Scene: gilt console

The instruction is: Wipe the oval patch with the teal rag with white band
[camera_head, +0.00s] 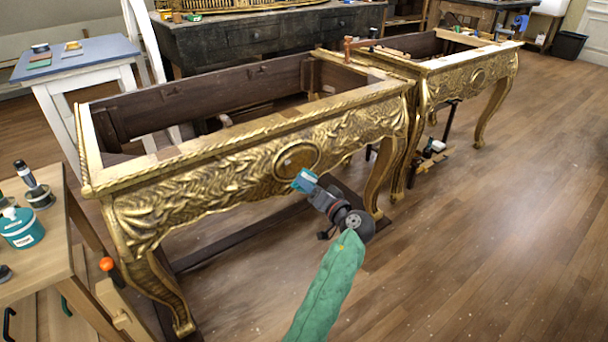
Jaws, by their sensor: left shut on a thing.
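The oval patch (297,158) is an amber-brown oval in a gold rim, in the middle of the near gilt console's carved front. The teal rag (303,180) is a small bunched piece just below the oval's lower right edge. My left gripper (312,187) is shut on the rag, with the arm in a green sleeve coming up from below. The rag overlaps the oval's lower edge in the picture; I cannot tell whether it touches. Its white band is too small to make out clearly. My right gripper is not in view.
The near gilt console (200,165) has an open top and curved legs. A second gilt console (470,75) stands behind it to the right. A wooden bench (60,260) with a teal tub (22,230) is at the left. The wooden floor at right is clear.

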